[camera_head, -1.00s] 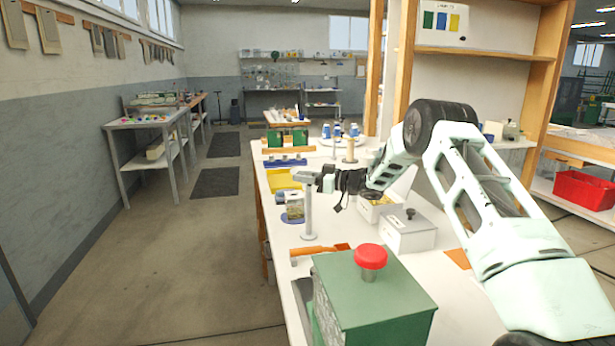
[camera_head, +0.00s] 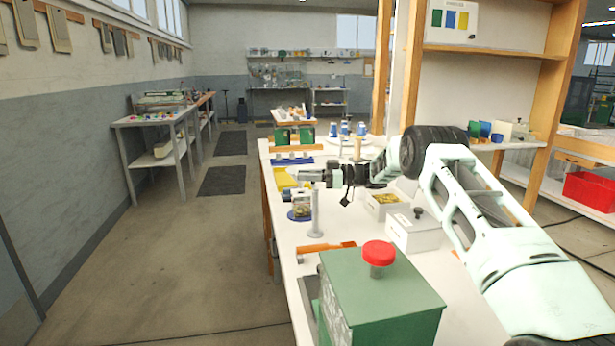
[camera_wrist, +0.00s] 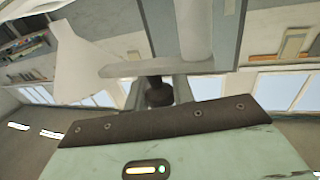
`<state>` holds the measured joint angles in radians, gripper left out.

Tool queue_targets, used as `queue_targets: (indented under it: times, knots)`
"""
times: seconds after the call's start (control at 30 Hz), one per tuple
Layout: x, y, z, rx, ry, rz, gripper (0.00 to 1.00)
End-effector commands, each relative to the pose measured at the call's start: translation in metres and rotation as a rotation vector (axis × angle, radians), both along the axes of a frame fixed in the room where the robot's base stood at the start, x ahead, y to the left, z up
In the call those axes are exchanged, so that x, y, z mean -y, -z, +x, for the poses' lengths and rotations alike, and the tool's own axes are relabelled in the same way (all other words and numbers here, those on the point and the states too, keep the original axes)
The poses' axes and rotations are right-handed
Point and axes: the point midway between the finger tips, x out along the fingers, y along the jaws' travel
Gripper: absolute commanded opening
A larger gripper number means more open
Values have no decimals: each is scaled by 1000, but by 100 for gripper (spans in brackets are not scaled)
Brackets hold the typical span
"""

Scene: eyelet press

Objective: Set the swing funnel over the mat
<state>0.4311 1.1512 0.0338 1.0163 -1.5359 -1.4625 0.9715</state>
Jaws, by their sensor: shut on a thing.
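The swing funnel's grey post (camera_head: 316,213) stands upright on the white bench, with a short grey arm (camera_head: 311,174) at its top. My gripper (camera_head: 332,178) is at that arm, just right of the post top. In the wrist view, my gripper (camera_wrist: 158,98) is shut on a dark knob (camera_wrist: 157,84) below the flat grey arm (camera_wrist: 150,69). A yellow mat (camera_head: 284,179) lies left of the post, partly hidden. A small jar (camera_head: 301,203) stands on a dark blue round base (camera_head: 299,217) beside the post.
A green box (camera_head: 385,295) with a red button (camera_head: 378,253) stands at the near end of the bench. An orange-handled tool (camera_head: 325,248) lies behind it. A white lidded box (camera_head: 412,232) and an open bin (camera_head: 383,205) stand right of the post. Blue cups (camera_head: 345,129) stand farther back.

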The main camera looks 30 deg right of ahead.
Motion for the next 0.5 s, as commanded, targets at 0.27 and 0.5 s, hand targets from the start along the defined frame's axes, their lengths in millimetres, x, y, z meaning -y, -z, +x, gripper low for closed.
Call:
queue_targets:
  times: [0.27, 0.5]
  knots:
    - [-1, -2, 0, 3, 0, 2, 46]
    - [2, -1, -1, 2, 1, 1, 46]
